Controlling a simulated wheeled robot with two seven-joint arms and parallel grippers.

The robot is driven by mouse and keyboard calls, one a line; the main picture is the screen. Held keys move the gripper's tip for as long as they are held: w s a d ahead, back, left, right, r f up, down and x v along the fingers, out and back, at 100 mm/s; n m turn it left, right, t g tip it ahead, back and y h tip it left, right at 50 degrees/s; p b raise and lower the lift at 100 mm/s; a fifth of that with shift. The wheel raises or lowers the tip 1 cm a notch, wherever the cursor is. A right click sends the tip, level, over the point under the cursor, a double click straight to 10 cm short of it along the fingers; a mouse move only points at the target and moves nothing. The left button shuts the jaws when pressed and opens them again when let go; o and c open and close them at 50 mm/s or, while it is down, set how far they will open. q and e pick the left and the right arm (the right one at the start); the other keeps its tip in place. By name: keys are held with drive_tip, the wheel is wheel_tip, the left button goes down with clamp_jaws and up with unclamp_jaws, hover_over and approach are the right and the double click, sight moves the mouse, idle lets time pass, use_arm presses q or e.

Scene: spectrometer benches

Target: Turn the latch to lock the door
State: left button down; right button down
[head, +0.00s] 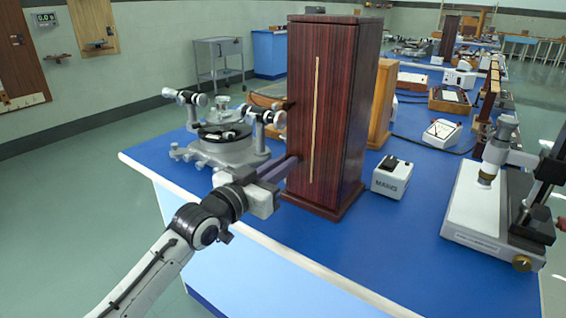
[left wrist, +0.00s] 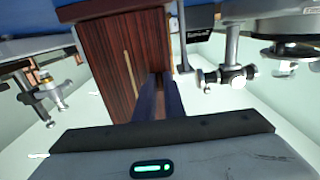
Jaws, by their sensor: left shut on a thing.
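A tall dark-red striped wooden cabinet (head: 336,110) stands on the blue bench, with a thin brass strip (head: 317,120) down its front, which I take to be the door. The door looks closed. My left gripper (head: 293,163) reaches in from the left, its fingertips at the lower left edge of the cabinet front. In the left wrist view, the two fingers (left wrist: 159,82) lie close together against the cabinet (left wrist: 115,58), beside its edge. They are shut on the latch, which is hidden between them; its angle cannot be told. My right gripper is out of view.
A grey spectrometer (head: 225,140) stands close to the left of the cabinet and my gripper. A white mains box (head: 391,178) is just right of the cabinet. A microscope stand (head: 490,205) is at the far right. The blue bench front (head: 400,265) is clear.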

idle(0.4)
use_arm(q)
drive_tip(key=c, duration=1.8)
unclamp_jaws()
drive_tip(key=shift+c, duration=0.2)
drive_tip(key=shift+s+a, duration=0.1)
drive_tip(key=v, duration=1)
drive_tip(key=shift+p, duration=0.45)
